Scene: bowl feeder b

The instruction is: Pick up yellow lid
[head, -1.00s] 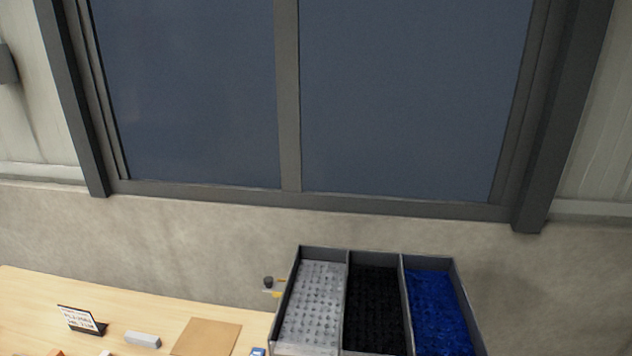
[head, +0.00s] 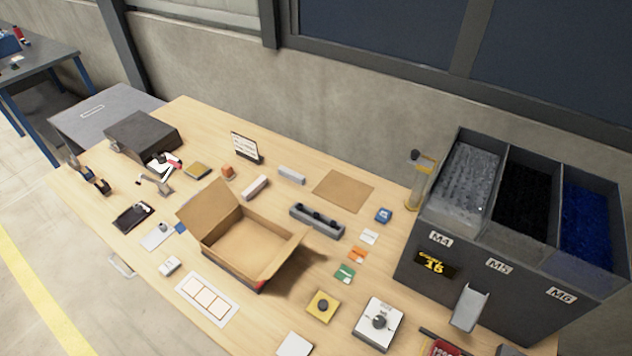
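A smaller flat yellow-brown piece (head: 197,171) lies near the back left. I cannot tell for certain which of these is the yellow lid. Neither of my grippers is in view.
An open cardboard box (head: 212,243) stands mid-table, flaps spread. A grey three-bin feeder (head: 420,275) labelled M4, M5 and M6 fills the right. A white square block with a dial (head: 367,326) lies beside the yellow square. Cards and small parts crowd the table.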

